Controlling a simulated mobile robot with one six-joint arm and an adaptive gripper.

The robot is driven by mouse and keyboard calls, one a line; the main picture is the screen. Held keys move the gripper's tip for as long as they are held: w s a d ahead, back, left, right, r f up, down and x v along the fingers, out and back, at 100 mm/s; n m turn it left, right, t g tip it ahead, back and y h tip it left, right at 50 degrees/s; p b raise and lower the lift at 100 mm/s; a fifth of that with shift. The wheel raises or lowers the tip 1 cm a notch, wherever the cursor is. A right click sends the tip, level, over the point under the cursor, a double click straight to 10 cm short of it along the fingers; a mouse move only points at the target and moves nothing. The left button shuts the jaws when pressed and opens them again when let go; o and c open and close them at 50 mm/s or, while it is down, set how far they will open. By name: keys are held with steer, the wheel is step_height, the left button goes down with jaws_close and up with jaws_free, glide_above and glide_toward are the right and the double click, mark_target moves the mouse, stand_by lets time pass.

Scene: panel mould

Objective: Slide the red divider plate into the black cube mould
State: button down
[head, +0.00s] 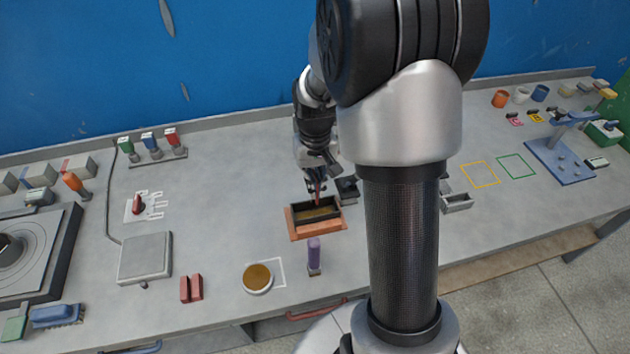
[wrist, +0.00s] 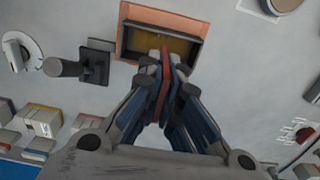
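The black mould (head: 318,212) is an open rectangular box with yellow-brown material inside, sitting on an orange-brown base on the bench. In the wrist view the mould (wrist: 131,37) lies just ahead of my fingers. My gripper (head: 316,178) is above the mould, pointing down. It is shut on the red divider plate (wrist: 163,88), which stands on edge between the fingertips. In the head view the red plate (head: 317,191) reaches down to the mould's opening. I cannot tell whether its lower edge is inside. The fingers hide part of the mould's near side in the wrist view.
A black tamper-like block (wrist: 95,66) stands close beside the mould.

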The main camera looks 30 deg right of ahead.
mark_target(315, 176)
steer(key=shift+f+b, duration=0.85)
steer(key=shift+f, duration=0.75)
steer(key=shift+f+b, duration=1.05)
steer(key=shift+f, duration=0.95)
stand_by(0.6)
steer(key=c, duration=1.7)
jaws_free()
step_height(315, 176, up, 12)
steer(key=shift+r, duration=0.1)
